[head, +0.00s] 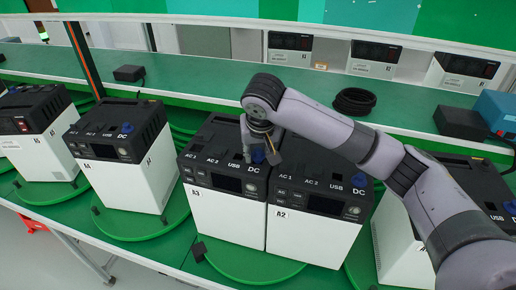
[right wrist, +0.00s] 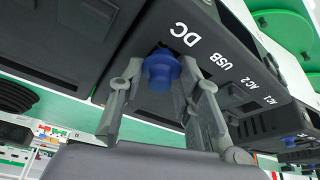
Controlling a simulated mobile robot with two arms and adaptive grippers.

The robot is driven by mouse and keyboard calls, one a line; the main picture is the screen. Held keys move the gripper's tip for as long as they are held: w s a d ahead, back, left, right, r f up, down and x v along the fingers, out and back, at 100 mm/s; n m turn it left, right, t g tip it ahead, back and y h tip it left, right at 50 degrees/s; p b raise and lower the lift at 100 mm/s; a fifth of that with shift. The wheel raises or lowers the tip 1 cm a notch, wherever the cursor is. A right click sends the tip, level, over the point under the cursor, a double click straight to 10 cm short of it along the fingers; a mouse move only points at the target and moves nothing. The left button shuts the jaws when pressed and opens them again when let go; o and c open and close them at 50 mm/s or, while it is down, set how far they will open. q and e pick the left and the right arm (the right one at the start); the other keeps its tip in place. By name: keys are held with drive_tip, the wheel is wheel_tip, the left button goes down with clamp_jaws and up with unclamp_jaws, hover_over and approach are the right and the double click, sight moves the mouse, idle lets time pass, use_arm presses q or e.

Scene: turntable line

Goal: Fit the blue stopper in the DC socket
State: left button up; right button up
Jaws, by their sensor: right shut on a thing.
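The blue stopper (head: 258,156) is at the top panel of the power unit marked A3 (head: 224,212), just above its DC label. My right gripper (head: 257,150) reaches down over that corner from the right. In the right wrist view the blue stopper (right wrist: 161,70) is between the two grey fingers of my right gripper (right wrist: 160,88), shut on it, with its round head showing. It sits close to the dark panel beside the DC lettering (right wrist: 186,34). The socket is hidden behind the stopper, and I cannot tell how deep it sits. My left gripper is not in view.
The unit marked A2 (head: 310,235) stands close on the right, with a blue stopper (head: 359,180) at its DC socket. Another unit (head: 120,175) stands left on a green turntable. A black cable coil (head: 354,101) and a blue box (head: 497,110) lie on the shelf behind.

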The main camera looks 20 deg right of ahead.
drive_tip(key=shift+f, duration=0.3)
idle(0.5)
drive_tip(key=o, duration=0.9)
drive_tip(key=shift+r, duration=0.1)
drive_tip(key=shift+o, duration=0.2)
